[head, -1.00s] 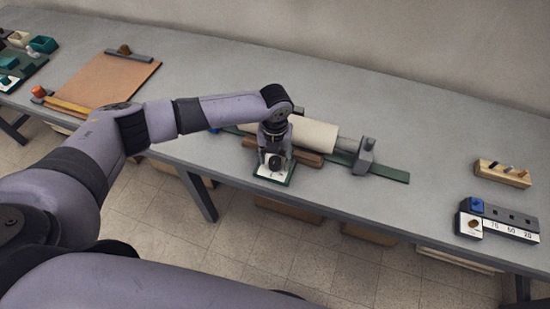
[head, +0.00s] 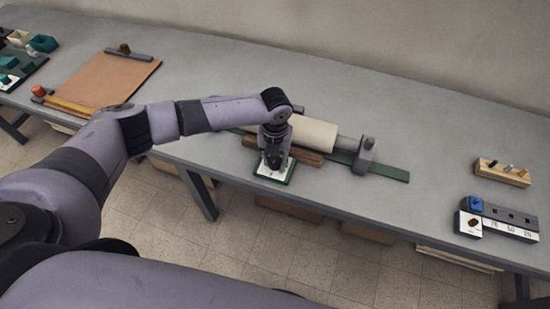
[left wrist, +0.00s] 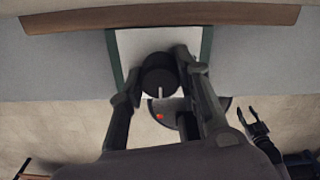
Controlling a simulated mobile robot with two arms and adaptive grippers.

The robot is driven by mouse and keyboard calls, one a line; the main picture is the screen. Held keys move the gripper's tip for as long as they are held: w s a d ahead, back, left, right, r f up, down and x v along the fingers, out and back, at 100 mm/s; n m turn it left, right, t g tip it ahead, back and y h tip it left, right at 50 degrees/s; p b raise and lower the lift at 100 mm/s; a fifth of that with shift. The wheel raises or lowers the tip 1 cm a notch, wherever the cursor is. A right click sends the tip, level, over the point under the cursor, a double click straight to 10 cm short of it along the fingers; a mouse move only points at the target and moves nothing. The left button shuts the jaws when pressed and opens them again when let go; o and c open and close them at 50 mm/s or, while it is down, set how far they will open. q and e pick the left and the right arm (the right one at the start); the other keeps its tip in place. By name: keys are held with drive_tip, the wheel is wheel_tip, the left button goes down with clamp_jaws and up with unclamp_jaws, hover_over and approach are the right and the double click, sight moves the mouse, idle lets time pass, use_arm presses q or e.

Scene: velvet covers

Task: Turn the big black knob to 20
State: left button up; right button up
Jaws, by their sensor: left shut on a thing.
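The big black knob (left wrist: 159,76) sits on a white plate with a green border (left wrist: 132,45) at the table's front edge. A short white pointer line on the knob points toward the bottom of the left wrist view. My left gripper (head: 273,166) is over the plate, pointing down, with its fingers on either side of the knob; it also shows in the left wrist view (left wrist: 158,88). It is shut on the knob. In the head view the gripper hides the knob, and no scale numbers are readable. My right gripper (left wrist: 250,118) is apart from the table, open and empty.
Behind the plate lie a brown wooden bar (head: 305,157) and a cream roller (head: 313,134) on a green base. A dark block marked 75, 50, 20 (head: 510,229) and a wooden peg block (head: 503,173) stand at right. A clipboard (head: 105,80) lies at left.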

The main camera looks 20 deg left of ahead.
use_arm(q)
drive_tip(key=shift+c, duration=1.2)
drive_tip(key=shift+r, duration=0.1)
drive_tip(key=n+p, duration=0.3)
drive_tip(key=n, duration=0.1)
drive_tip(key=shift+r, duration=0.1)
drive_tip(key=n+p, duration=0.1)
drive_tip(key=n, duration=0.2)
drive_tip(key=shift+n+p, duration=0.3)
drive_tip(key=shift+p, duration=0.1)
drive_tip(key=shift+n+p, duration=0.55)
drive_tip(key=shift+n, duration=0.55)
drive_tip(key=shift+w, duration=0.1)
